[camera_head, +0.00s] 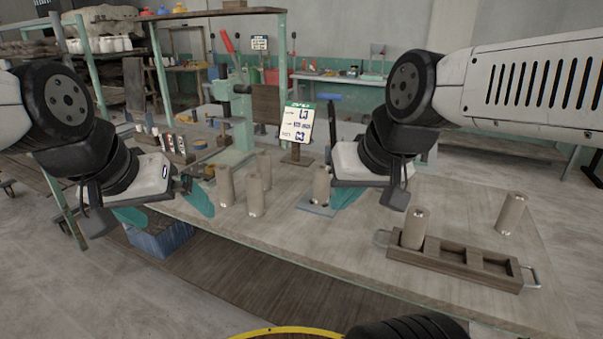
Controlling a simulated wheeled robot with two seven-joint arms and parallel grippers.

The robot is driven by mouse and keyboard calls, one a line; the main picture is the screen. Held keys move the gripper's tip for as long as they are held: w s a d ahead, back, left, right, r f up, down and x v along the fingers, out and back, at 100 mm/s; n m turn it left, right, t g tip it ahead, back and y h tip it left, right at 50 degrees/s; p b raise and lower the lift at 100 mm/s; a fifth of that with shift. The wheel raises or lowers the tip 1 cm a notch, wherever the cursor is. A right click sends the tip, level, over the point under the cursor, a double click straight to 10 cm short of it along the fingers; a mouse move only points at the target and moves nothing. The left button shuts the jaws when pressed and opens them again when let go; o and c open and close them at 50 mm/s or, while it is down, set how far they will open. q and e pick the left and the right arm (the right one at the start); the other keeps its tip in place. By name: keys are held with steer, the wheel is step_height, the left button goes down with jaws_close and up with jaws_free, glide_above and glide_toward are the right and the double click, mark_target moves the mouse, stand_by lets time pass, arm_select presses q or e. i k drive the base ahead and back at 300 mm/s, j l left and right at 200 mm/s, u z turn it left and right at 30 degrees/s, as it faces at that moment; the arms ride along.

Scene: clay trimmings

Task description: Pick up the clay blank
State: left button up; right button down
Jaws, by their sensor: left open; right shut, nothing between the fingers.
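Several tan cylindrical clay blanks stand upright on the wooden table (300,245). A group stands left of the middle: a left blank (225,187), a front blank (255,196) and a back blank (264,168). Another blank (321,184) stands on a small grey plate (315,208). One blank (413,227) is in the left compartment of a dark wooden tray (455,275), and one blank (511,213) stands behind the tray. My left gripper (168,209) is open and empty, left of the group. My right gripper (345,196) is shut and empty, just right of the blank on the plate.
A green press with a red lever (228,42) and a sign (297,123) stand behind the blanks. A blue crate (158,238) is below the table's left front edge. The table's front middle is clear.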

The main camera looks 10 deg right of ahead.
mark_target(322, 190)
steer(key=i+j+z, duration=0.3)
steer(key=i, duration=0.2)
steer(key=i+j+z, duration=0.3)
steer(key=j, duration=0.25)
steer(key=i, duration=0.1)
